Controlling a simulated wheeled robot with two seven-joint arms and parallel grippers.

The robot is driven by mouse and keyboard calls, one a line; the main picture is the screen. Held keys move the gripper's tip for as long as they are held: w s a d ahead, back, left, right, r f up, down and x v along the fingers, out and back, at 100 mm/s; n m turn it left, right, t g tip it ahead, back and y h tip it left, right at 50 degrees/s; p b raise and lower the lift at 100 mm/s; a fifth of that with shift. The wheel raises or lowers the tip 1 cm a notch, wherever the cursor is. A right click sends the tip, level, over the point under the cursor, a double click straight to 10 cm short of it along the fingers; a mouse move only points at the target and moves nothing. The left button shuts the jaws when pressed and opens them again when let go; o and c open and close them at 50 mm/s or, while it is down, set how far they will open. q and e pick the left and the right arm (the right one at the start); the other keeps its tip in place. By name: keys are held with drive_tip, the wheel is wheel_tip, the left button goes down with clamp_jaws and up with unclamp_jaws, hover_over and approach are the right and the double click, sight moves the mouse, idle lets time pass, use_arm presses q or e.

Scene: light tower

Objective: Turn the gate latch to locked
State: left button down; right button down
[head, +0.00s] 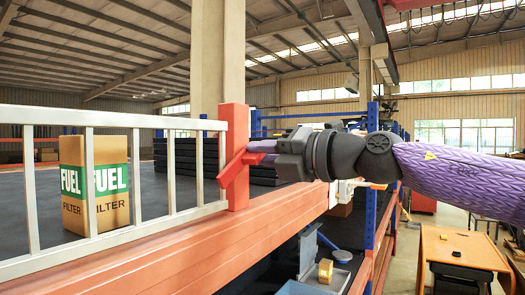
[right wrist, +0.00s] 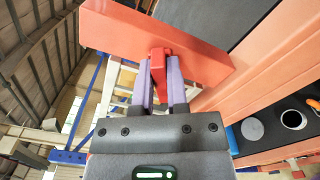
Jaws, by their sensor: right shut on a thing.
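The gate latch (head: 232,172) is a red lever on the red gate post (head: 236,122) at the right end of the white railing gate (head: 80,118). It sits tilted, its lower end pointing down and left. My right gripper (head: 254,153) comes in from the right and its purple fingers are shut on the latch. In the right wrist view the latch (right wrist: 159,64) shows between the two fingers of my right gripper (right wrist: 160,72), in front of the wide red post (right wrist: 110,32). My left gripper is not in view.
A fuel filter carton (head: 72,212) stands behind the gate on the dark deck. An orange beam (head: 150,255) runs along the front under the gate. Blue-framed shelving with bins and an orange desk (head: 462,248) stand to the right.

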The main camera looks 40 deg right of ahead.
drive_tip(key=m+p, duration=0.1)
drive_tip(key=m, duration=0.2)
drive_tip(key=shift+m+p, duration=0.5)
drive_tip(key=shift+m, duration=1)
drive_tip(key=shift+f+m, duration=0.1)
drive_tip(key=shift+m, duration=0.2)
drive_tip(key=c, duration=0.6)
unclamp_jaws()
drive_tip(key=shift+c, duration=0.2)
